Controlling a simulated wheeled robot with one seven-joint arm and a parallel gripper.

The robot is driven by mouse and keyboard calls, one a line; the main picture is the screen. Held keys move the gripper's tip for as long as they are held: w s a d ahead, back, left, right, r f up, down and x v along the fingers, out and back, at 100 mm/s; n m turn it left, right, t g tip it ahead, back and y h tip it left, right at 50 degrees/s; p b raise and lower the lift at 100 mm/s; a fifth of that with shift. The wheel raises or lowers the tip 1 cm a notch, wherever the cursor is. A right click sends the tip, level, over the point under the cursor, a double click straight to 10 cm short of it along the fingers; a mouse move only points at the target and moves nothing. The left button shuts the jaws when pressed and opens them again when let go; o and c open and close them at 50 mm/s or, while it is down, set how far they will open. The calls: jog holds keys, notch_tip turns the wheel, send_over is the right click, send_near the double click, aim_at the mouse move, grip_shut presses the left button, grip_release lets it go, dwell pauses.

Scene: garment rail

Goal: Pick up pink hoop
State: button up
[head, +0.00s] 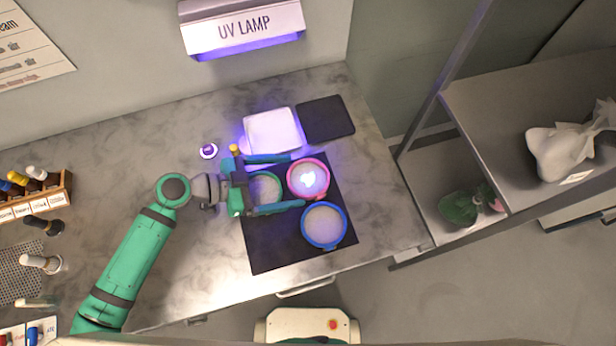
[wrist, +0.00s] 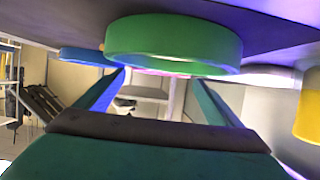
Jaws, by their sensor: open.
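The pink hoop (head: 323,191) lies on a black mat, its pale inside brightly lit. A green hoop (head: 279,196) lies left of it and a blue hoop (head: 325,247) below it. My gripper (head: 297,181) is open, its fingers passing either side of the green hoop with tips near the pink hoop. Nothing is held. In the wrist view the scene looks inverted; the green hoop (wrist: 172,40) fills the top centre, apart from my fingers (wrist: 160,75). The blue hoop (wrist: 85,55) is behind at left. Only a thin strip of the pink hoop (wrist: 150,72) shows.
The black mat (head: 275,258) lies on a marble counter. A glowing white tray (head: 272,131) and dark pad (head: 325,118) lie behind it, with a small yellow-topped item (head: 234,149) near my gripper. A UV lamp (head: 242,27) hangs on the wall. Shelves (head: 530,100) stand at right.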

aim_at(302, 181)
jog(key=shift+x, duration=2.3)
jog(key=shift+w+r, duration=0.15)
jog(key=shift+r, duration=0.05)
jog(key=c, duration=0.7)
jog(key=shift+r, duration=0.8)
jog(key=s+a+r, duration=0.2)
jog(key=s+r, duration=0.9)
jog(key=s, duration=0.2)
jog(key=shift+s+a+r, duration=0.2)
jog(key=shift+s+a, duration=0.05)
jog(key=shift+s, duration=0.1)
